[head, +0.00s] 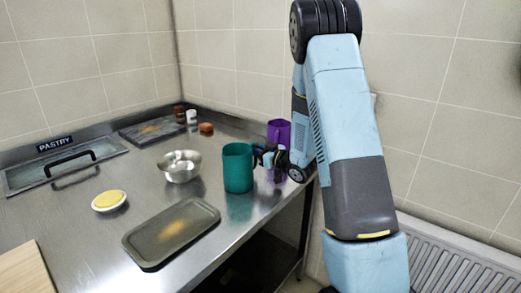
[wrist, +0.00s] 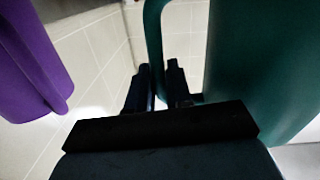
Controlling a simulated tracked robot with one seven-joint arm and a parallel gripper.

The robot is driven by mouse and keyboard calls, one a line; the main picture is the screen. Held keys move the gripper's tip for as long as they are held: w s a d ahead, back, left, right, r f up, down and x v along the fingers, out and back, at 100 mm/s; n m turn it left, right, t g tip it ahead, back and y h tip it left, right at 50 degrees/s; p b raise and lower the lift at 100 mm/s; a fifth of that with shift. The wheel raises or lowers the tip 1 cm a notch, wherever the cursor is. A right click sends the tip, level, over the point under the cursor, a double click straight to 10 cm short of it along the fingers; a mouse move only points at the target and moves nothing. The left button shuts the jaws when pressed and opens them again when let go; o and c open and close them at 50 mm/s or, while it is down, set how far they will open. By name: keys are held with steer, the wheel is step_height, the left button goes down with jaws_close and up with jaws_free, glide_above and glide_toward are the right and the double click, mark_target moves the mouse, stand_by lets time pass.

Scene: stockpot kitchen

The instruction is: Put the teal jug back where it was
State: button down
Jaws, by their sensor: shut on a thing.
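The teal jug (head: 238,168) is upright at the right part of the steel counter, near its front edge in the head view. Its base looks at or just above the steel; I cannot tell which. My gripper (head: 262,156) is at the jug's right side, shut on its handle. In the wrist view the jug (wrist: 265,70) fills the right side, and its handle (wrist: 153,40) runs down between the fingertips of my gripper (wrist: 158,88).
A purple jug (head: 278,132) stands just behind my gripper and shows in the wrist view (wrist: 30,60). A steel bowl (head: 180,167), a dark tray (head: 172,232) and a white dish with yellow contents (head: 109,201) are left of the teal jug. A radiator (head: 450,270) is at right.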

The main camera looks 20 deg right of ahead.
steer(key=c, duration=1)
jaws_free()
steer(key=shift+c, duration=0.2)
